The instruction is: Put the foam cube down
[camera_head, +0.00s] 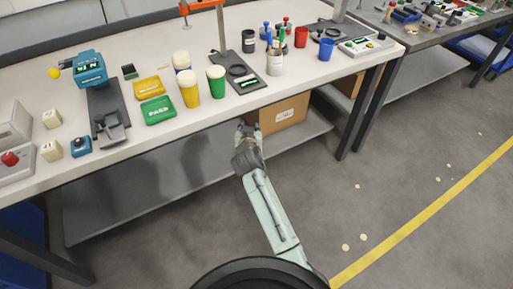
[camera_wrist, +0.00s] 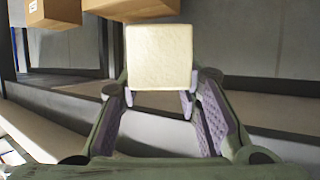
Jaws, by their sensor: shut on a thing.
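The foam cube (camera_wrist: 159,57) is a pale cream block. In the wrist view it sits between the fingertips of my gripper (camera_wrist: 159,95), which is shut on it from both sides. The cube looks level and clear of any surface. In the head view my gripper (camera_head: 247,128) is at the front edge of the workbench, below its top and close to the cardboard box. I cannot make out the cube in the head view; my gripper seems to hide it.
The white workbench (camera_head: 160,135) carries cups, trays, a blue device (camera_head: 89,68) and pale blocks. A cardboard box (camera_head: 284,114) stands on the lower shelf (camera_head: 140,190), which has bare room to the left. The floor right of my arm is mostly open, with a yellow line (camera_head: 430,211).

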